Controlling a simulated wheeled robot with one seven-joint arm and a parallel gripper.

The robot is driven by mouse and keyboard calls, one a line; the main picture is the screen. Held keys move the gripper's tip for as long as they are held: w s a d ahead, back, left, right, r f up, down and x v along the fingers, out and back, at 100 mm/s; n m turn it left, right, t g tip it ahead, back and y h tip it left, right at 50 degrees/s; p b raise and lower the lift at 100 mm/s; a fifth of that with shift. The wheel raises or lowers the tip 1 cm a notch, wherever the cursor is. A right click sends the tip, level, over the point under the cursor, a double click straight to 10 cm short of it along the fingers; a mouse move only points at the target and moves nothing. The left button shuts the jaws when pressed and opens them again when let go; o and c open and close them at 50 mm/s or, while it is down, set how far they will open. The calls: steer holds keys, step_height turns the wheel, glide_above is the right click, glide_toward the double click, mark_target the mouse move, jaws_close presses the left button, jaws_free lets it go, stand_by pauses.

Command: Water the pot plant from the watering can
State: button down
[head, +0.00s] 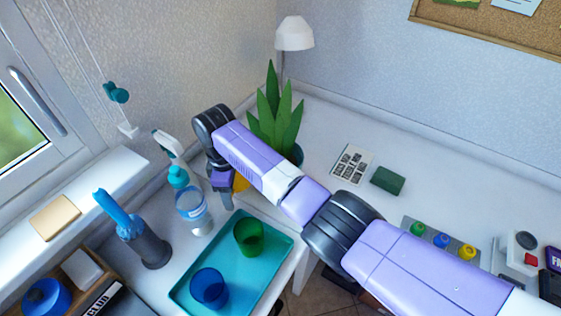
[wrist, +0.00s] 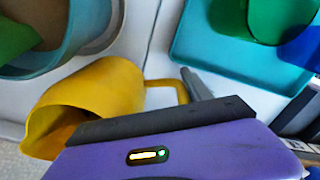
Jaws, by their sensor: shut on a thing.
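The yellow watering can (wrist: 112,88) fills the middle left of the wrist view, its open mouth toward the lower left. Its handle (wrist: 165,84) runs to the grey finger of my gripper (wrist: 196,92), which is shut on it. In the head view only a yellow bit of the can (head: 241,182) shows behind my gripper (head: 224,198). The pot plant (head: 275,118) has tall green leaves and stands in a teal pot (head: 297,155), partly hidden by my arm. In the wrist view the pot's rim (wrist: 78,58) and brown soil are just above the can. I cannot tell the can's tilt.
A teal tray (head: 262,283) holds a green cup (head: 249,236) and a blue cup (head: 209,288). A white lamp (head: 294,35) is behind the plant. The desk right of the plant has free room.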

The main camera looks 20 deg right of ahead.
steer(key=shift+r, duration=0.15)
step_height(320, 180, up, 34)
steer(key=s+d+t+y+p, duration=0.1)
steer(key=t+y+p, duration=0.3)
steer(key=y+p, duration=0.6)
steer(key=shift+d+t+p, duration=0.3)
steer(key=shift+d+p, duration=0.1)
steer(key=shift+d, duration=0.4)
steer(key=shift+s+r+t+y+b, duration=0.15)
steer(key=shift+r+y+b, duration=0.15)
steer(key=shift+y, duration=0.2)
steer(key=shift+w+r+t+y+b, duration=0.1)
steer(key=shift+r+t+y+b, duration=0.15)
steer(key=shift+y, duration=0.25)
steer(key=shift+s+r, duration=0.1)
steer(key=shift+a, duration=0.1)
steer(key=shift+s+d+r+y+b, duration=0.1)
steer(key=shift+d+r+y+b, duration=0.25)
steer(key=shift+d+y+b, duration=0.15)
stand_by(0.4)
steer(key=shift+s+r+t+b, duration=0.15)
steer(key=shift+r+t+b, duration=0.05)
steer(key=shift+t+b, duration=0.15)
stand_by(0.5)
